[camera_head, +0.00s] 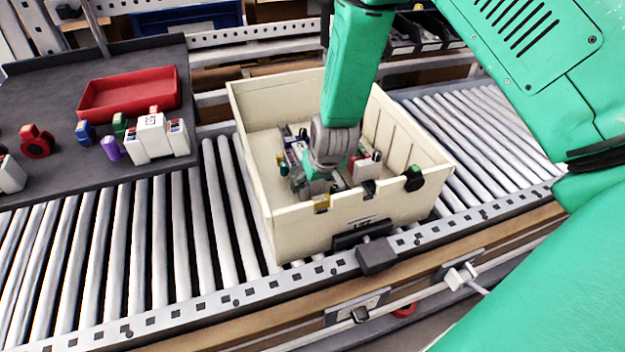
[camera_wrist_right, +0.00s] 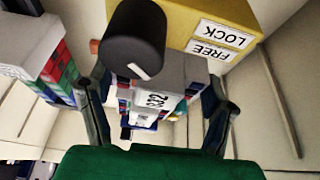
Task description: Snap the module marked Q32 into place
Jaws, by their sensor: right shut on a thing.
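My right gripper (camera_head: 318,185) reaches down into the cream crate (camera_head: 290,225), and its fingers are partly hidden by my own wrist. In the wrist view, my right gripper (camera_wrist_right: 155,118) has a finger on each side of a grey-white module (camera_wrist_right: 165,70) and is shut on it. The module's label (camera_wrist_right: 152,101) is upside down and appears to read Q32. A yellow block (camera_wrist_right: 240,25) marked FREE and LOCK stands beyond it, with a black knob (camera_wrist_right: 135,40) in front. I cannot tell whether the module is seated. My left gripper is out of view.
Other modules (camera_head: 365,168) stand in the crate close to my gripper; one with red, green and blue parts (camera_wrist_right: 55,75) is at left in the wrist view. The crate sits on a roller conveyor (camera_head: 140,235). A dark table (camera_head: 60,95) holds a red tray (camera_head: 130,92) and a white module (camera_head: 155,138).

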